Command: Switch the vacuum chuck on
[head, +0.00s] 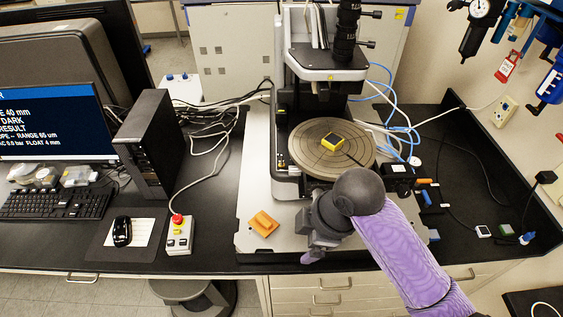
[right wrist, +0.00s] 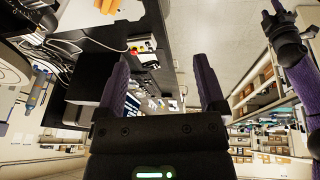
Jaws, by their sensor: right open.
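The vacuum chuck (head: 305,163) is a round, flat plate with ring and line marks on the profiler's stage. A small yellow-framed square sample (head: 332,142) lies on it. My right gripper (head: 312,254) is in front of the chuck, over the front edge of the pale base plate, and its arm comes in from the lower right. In the right wrist view its two dark fingers (right wrist: 163,88) are spread apart with nothing between them. Small black valve-like fittings (head: 398,172) with blue tubes stand right of the chuck. I cannot read any switch position.
The profiler column (head: 333,62) rises behind the chuck. An orange block (head: 263,223) lies on the base plate left of my gripper. A control box with a red button (head: 179,233), a mouse (head: 122,231) and a keyboard (head: 56,203) are farther left. Tubes and cables cross the right bench.

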